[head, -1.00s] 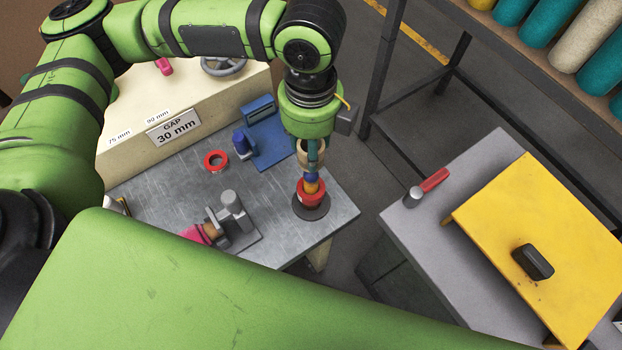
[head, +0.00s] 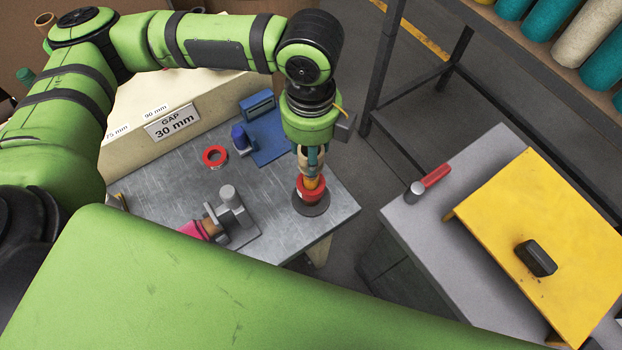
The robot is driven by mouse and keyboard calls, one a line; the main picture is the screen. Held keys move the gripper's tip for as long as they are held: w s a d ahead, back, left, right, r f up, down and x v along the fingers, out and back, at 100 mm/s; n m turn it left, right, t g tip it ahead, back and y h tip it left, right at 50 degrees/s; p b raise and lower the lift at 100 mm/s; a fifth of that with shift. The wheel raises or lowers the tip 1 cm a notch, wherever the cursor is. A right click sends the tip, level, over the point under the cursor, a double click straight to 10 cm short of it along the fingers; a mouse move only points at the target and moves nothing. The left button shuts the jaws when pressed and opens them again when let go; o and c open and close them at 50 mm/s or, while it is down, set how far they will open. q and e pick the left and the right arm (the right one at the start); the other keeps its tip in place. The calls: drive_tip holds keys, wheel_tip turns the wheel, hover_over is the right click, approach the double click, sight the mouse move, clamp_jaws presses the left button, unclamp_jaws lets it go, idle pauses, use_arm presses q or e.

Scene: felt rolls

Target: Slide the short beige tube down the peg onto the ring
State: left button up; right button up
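My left gripper (head: 312,160) points down over the peg at the table's near right corner. Its fingers are around the short beige tube (head: 304,157), which is partly hidden by them. The peg (head: 313,184) shows as a short orange stretch below the fingers. Its upper part is hidden. The red ring (head: 311,196) sits around the peg low down, above a dark round base (head: 311,208). A little orange peg shows between the gripper and the ring, so the tube appears to be above the ring. My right gripper is not in view.
On the metal table (head: 180,175) lie a red tape ring (head: 215,156), a blue stand (head: 267,135) and a grey clamp-like fixture (head: 232,205) with a pink piece. A grey bench (head: 415,225) with a yellow panel (head: 545,230) stands right, across a gap.

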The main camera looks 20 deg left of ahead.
use_arm(q)
wheel_tip(320, 180, down, 8)
drive_tip(key=b, duration=0.3)
drive_tip(key=shift+r, duration=0.2)
idle(5.8)
drive_tip(key=o, duration=1.4)
wheel_tip(320, 180, up, 12)
